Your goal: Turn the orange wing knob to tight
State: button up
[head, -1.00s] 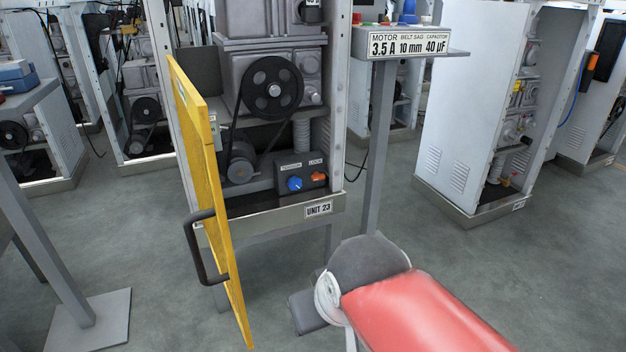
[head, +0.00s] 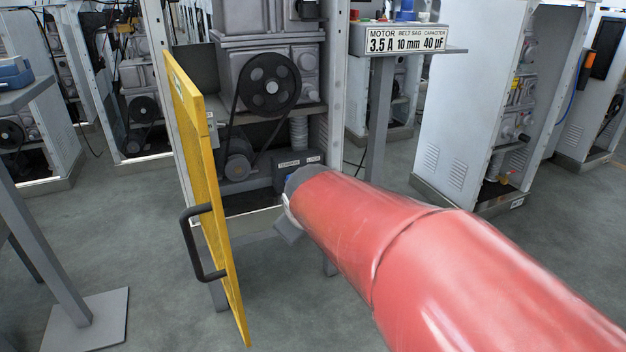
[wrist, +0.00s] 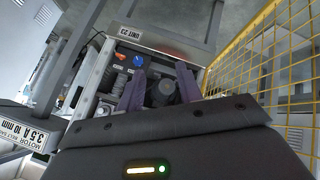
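The orange wing knob (wrist: 119,55) shows small in the wrist view, on the dark control box beside a blue round knob (wrist: 138,60). In the head view my red arm covers both knobs. Only part of the control box (head: 284,172) and its label strip show there. My gripper (wrist: 161,74) is open in the wrist view, its two dark fingers spread and pointing into the cabinet. It looks empty. The orange knob lies left of the fingers in that picture and appears apart from them.
The yellow mesh door (head: 208,190) with a black handle stands open left of the opening; it shows close on the right in the wrist view (wrist: 265,65). A pulley (head: 270,85) and belt sit above the box. A sign (head: 395,42) on a post stands right.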

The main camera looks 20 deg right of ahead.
jog(key=w+d+f+n+t+y+b, duration=0.15)
jog(key=w+d+f+n, duration=0.25)
jog(key=w, duration=0.7)
jog(key=w+d+f+n+t+h, duration=0.1)
jog(key=w+d+f+n+t, duration=0.2)
jog(key=w, duration=0.8)
jog(key=w+d+f+n+t+y+b, duration=0.15)
jog(key=w+d+f+n+t, duration=0.4)
jog(key=w+d+f, duration=0.75)
jog(key=shift+w+d+r, duration=0.25)
jog(key=shift+w, duration=0.65)
jog(key=shift+w+d+r, duration=0.2)
jog(key=shift+w+r, duration=0.05)
jog(key=shift+w, duration=0.6)
jog(key=shift+w+d+r, duration=0.25)
jog(key=shift+w, duration=0.65)
grip_shut()
